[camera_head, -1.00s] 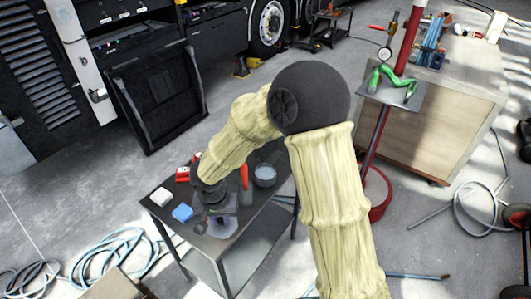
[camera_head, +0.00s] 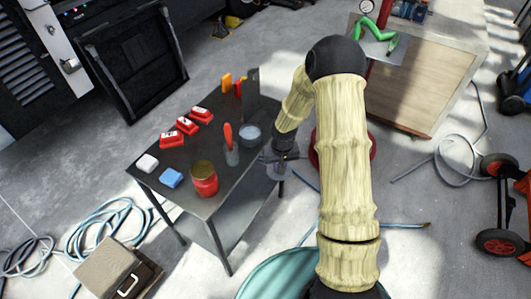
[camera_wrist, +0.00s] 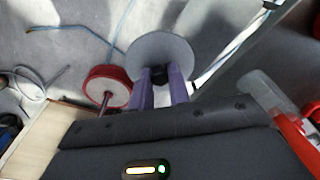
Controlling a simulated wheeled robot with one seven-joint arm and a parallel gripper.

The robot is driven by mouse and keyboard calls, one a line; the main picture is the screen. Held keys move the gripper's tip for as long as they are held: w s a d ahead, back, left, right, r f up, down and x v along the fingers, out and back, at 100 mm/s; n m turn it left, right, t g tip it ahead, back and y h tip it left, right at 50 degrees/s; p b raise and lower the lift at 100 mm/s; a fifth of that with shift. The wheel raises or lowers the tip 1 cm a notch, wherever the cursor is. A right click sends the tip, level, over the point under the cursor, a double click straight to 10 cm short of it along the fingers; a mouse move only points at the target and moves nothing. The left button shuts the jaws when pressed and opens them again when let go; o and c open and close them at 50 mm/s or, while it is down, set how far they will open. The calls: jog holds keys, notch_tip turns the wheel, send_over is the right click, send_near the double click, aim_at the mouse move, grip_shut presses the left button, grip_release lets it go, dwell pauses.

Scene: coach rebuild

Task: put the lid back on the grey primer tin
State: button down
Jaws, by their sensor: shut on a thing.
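My gripper (camera_head: 280,160) is at the right edge of the dark table, past the grey tin. In the wrist view its purple fingers (camera_wrist: 160,76) are shut on the dark knob of a round grey lid (camera_wrist: 160,48). The lid is clear of the table, with floor behind it. The grey tin (camera_head: 250,136) stands on the table to the left of my gripper, with a pale round top. Its label cannot be read. A red tin (camera_head: 204,180) with a brownish-yellow top stands nearer the table's front.
On the table (camera_head: 190,212) are a grey pot with a red-handled tool (camera_head: 231,152), several red boxes (camera_head: 171,138), a blue block (camera_head: 171,178) and a white block (camera_head: 147,163). An upright dark panel (camera_head: 251,92) stands at the back. A red round base (camera_wrist: 107,86) is on the floor nearby.

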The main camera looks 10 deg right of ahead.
jog(key=shift+a, duration=0.1)
notch_tip(320, 180, down, 2)
jog(key=b, duration=0.2)
jog(key=shift+s+a+f+b, duration=0.1)
jog(key=shift+a+f+b, duration=0.1)
jog(key=shift+b, duration=0.1)
jog(key=shift+d+f+b, duration=0.1)
jog(key=shift+f+b, duration=0.45)
jog(key=shift+f, duration=0.05)
jog(key=shift+r, duration=0.1)
